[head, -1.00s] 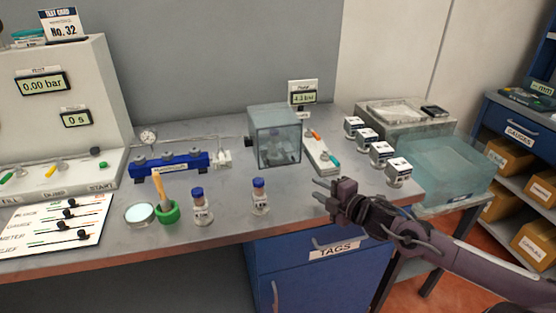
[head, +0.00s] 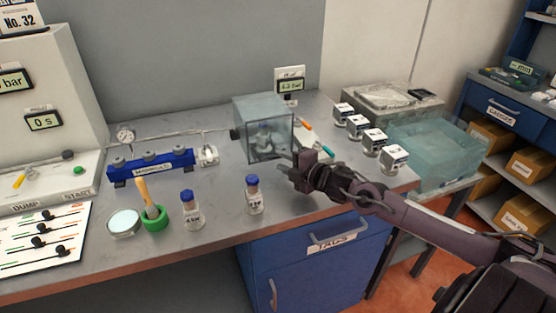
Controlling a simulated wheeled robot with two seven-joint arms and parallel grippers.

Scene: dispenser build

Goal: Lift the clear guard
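My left gripper is not in view.
Two blue-capped vials (head: 253,195) stand in front of the guard. A blue manifold (head: 151,167) lies to the left, near a green mortar (head: 156,218). Several small white boxes (head: 394,158) line the right, beside a translucent bin (head: 432,150).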

